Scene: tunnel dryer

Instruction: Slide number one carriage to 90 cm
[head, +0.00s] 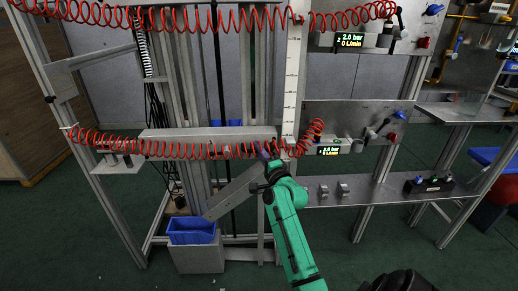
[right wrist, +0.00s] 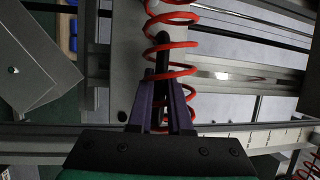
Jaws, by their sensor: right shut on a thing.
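A grey carriage beam (head: 190,134) lies level across the vertical rails in the head view; I cannot read a number on it. A white vertical scale (head: 291,85) stands by its right end, and its figures are too small to read. My right gripper (head: 265,152) is at the beam's right end, beside the scale. In the right wrist view its purple fingers (right wrist: 166,92) are closed around a dark upright handle (right wrist: 163,52), with a red coil around and in front of them. My left gripper is not in view.
A lower red coiled hose (head: 180,149) runs along the beam, and an upper one (head: 160,18) hangs above. Two displays, upper (head: 351,40) and lower (head: 329,150), read about 2.0 bar and 0 L/min. A blue bin (head: 191,231) stands below. A shelf (head: 365,191) is at right.

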